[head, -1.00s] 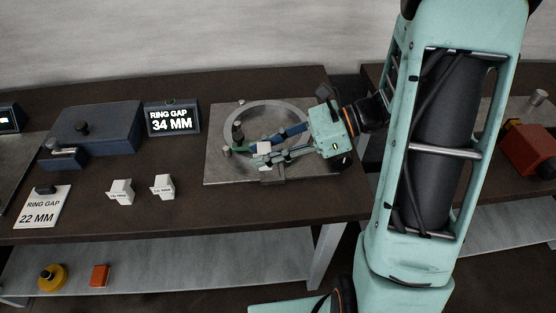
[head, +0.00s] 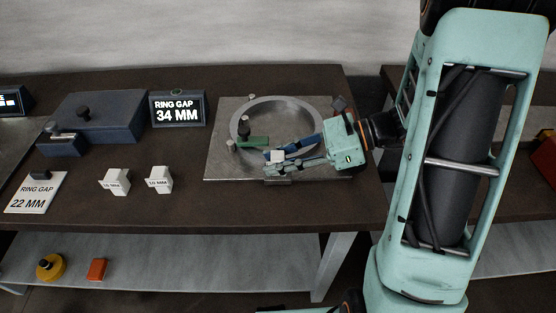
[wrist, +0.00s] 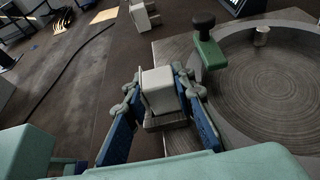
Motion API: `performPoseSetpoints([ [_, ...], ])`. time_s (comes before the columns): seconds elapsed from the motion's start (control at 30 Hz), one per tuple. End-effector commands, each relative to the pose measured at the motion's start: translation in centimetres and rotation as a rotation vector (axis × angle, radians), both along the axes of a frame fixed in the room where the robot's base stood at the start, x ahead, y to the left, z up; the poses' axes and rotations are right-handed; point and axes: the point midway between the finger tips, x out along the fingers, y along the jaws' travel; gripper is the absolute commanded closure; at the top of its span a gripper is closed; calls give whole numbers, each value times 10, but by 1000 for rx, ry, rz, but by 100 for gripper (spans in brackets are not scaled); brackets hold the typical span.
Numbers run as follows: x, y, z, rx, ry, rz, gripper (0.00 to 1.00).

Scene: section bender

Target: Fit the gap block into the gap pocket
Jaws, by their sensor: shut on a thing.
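My gripper (head: 273,161) is shut on a white gap block (head: 278,155). It is over the front part of the metal plate, in front of the green clamp. In the wrist view the block (wrist: 159,90) sits upright between the two fingers (wrist: 157,82). A grey metal piece, which looks like the gap pocket (wrist: 166,121), shows just below the block at the plate's edge. It shows as a small ledge in the head view (head: 277,181). I cannot tell whether the block touches the pocket. No label on the held block is readable.
The square plate (head: 222,167) carries a large ring (head: 244,107) and a green clamp (head: 252,142) with a black knob, close to my fingers. Two white blocks (head: 115,182) (head: 159,180) stand left. A display (head: 178,110) reads 34 MM; a card (head: 36,194) reads 22 MM.

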Motion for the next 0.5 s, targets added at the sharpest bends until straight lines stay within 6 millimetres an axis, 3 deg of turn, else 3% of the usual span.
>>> performPoseSetpoints([
  [0.17, 0, 0, -5, 0, 0, 0, 100],
  [0.2, 0, 0, -3, 0, -1, 0, 72],
  [0.3, 0, 0, -3, 0, -1, 0, 61],
  [0.5, 0, 0, -3, 0, -1, 0, 59],
])
